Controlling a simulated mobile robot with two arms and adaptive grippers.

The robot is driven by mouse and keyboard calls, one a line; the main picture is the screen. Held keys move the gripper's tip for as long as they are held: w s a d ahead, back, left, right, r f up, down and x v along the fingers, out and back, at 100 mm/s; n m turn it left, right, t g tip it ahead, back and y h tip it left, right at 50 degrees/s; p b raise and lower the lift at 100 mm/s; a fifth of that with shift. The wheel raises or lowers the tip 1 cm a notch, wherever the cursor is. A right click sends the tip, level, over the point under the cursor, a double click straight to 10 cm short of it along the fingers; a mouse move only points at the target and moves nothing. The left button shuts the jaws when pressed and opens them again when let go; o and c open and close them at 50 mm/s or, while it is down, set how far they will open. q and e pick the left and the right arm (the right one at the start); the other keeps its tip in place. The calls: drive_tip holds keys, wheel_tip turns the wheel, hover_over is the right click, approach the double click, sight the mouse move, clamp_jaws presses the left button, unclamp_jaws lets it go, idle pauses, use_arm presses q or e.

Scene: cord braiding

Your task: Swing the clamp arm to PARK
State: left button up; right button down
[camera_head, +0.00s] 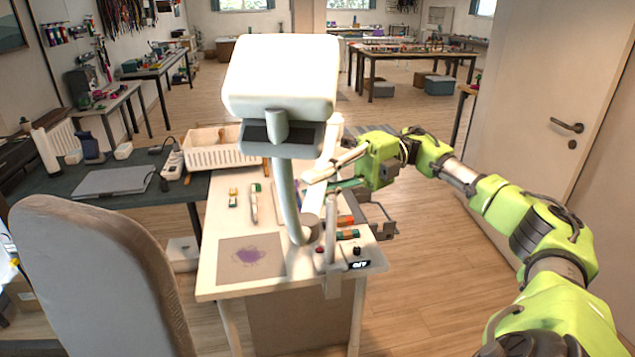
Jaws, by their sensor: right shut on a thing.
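My right gripper (326,176) reaches in from the right over the small workbench (215,283). Its pale fingers are shut at a slim light bar (331,148), which looks to be the clamp arm. The grip is small in the picture and partly behind the white lamp-like head (281,75) and its curved post (286,195). I cannot make out a PARK mark. A small dark label with white characters (360,265) is on the bench's front right, too small to read surely. My left gripper is not in view.
A white basket (220,150) stands at the bench's back left. A mat with a purple patch (250,257) lies at the front left, with small colored pieces (233,197) behind it. A grey chair back (95,275) is at left. Open floor lies right of the bench.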

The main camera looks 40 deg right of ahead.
drive_tip(key=c, duration=2)
unclamp_jaws()
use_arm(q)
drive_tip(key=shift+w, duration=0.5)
use_arm(e)
drive_tip(key=shift+d, duration=0.25)
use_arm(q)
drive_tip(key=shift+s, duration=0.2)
use_arm(e)
drive_tip(key=shift+s+d, duration=0.15)
drive_tip(key=shift+d, duration=1.65)
drive_tip(key=shift+s+d, duration=0.15)
drive_tip(key=shift+d, duration=1.6)
drive_tip(key=shift+f, duration=0.1)
